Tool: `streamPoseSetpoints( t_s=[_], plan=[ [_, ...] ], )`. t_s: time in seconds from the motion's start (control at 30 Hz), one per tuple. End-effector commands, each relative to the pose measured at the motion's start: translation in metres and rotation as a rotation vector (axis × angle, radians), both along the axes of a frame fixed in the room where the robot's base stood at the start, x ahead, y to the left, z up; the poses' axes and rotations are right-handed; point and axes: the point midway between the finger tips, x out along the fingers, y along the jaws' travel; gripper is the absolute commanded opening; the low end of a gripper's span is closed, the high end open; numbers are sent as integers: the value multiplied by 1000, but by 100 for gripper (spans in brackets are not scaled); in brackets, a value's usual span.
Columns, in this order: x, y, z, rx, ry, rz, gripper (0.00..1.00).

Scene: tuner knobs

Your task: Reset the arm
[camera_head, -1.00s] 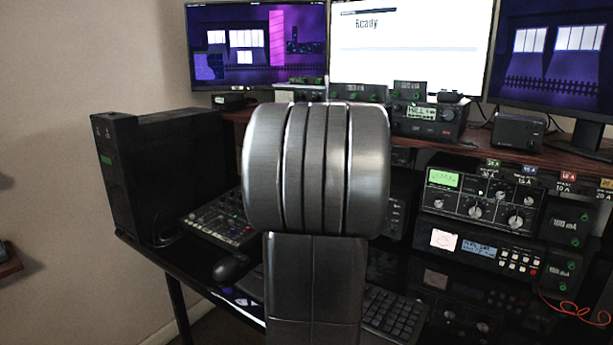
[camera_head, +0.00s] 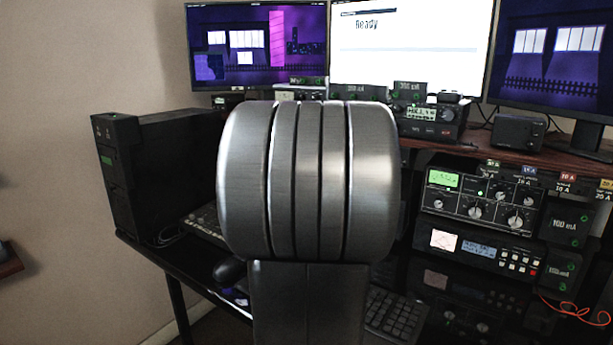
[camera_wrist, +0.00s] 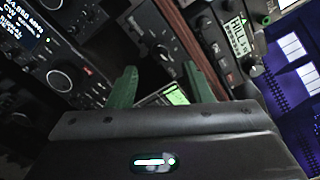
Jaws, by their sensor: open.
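My arm (camera_head: 308,185) fills the middle of the head view as a large grey metal joint with a dark link below it. It hides the centre of the desk, and my gripper is not visible in that view. In the wrist view my gripper (camera_wrist: 160,88) shows two green fingers set well apart, open, with nothing between them. Beyond the fingers lies a tilted view of the radio gear, with a green-lit display (camera_wrist: 176,96) just past the gap. No contact between the fingers and any device can be made out.
A tuner unit with several knobs (camera_head: 480,200) stands at the right, above a unit with a blue display (camera_head: 485,250). A black tower (camera_head: 160,175) stands at the left. Three monitors (camera_head: 410,50) line the back. A keyboard (camera_head: 395,312) and mouse (camera_head: 229,271) lie in front.

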Motion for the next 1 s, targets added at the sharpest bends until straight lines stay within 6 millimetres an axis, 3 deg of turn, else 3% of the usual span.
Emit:
streamPoseSetpoints(
  t_s=[0.33,1.0],
  plan=[
    [56,-39,-1,0,2,-3,45],
    [53,-36,1,-629,426,2,45]
  ],
)
